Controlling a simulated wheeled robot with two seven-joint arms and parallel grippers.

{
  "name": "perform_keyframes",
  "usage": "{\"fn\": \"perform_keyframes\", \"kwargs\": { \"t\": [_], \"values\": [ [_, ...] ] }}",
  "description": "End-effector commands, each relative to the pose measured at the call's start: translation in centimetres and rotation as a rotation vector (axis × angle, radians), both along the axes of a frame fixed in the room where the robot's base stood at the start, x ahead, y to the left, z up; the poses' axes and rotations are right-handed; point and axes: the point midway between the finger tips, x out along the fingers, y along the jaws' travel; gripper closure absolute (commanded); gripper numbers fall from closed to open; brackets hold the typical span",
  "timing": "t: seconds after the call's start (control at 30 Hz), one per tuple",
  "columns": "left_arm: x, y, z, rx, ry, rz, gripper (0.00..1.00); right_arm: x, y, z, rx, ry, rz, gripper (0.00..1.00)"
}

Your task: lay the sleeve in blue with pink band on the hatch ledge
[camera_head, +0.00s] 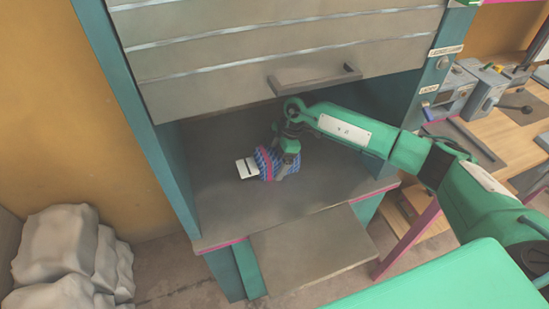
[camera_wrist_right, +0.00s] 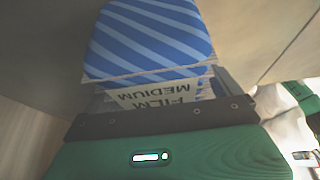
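The blue striped sleeve with a pink band (camera_head: 266,163) is inside the hatch opening, over the grey hatch ledge (camera_head: 225,215). A white end with a dark mark sticks out on its left. My right gripper (camera_head: 287,160) is at the sleeve's right end, and its fingers appear shut on it. In the right wrist view the blue striped sleeve (camera_wrist_right: 150,40) stands directly before the gripper, with a pale label reading "FILM MEDIUM". The fingertips are mostly hidden there. I cannot tell whether the sleeve touches the ledge or hangs just above it. My left gripper is not in view.
A raised grey shutter with a handle (camera_head: 315,80) hangs above the opening, and teal posts flank it. A lower grey flap (camera_head: 312,248) juts out in front. Pale sacks (camera_head: 70,250) lie at left. A wooden bench with tools (camera_head: 500,125) stands at right.

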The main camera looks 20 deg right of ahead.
Motion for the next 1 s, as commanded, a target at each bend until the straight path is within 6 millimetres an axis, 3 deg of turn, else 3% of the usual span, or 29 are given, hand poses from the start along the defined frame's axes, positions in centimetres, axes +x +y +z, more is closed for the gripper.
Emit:
{"fn": "perform_keyframes", "kwargs": {
  "t": [0.47, 1.0],
  "values": [
    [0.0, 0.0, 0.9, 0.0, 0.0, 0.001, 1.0, 0.0, -0.4, 1.2, 0.0, -0.001, -0.001, 0.06],
    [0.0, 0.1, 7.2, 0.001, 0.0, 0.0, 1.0, 0.2, -3.4, 9.0, -0.001, -0.001, -0.001, 0.06]
  ]
}}
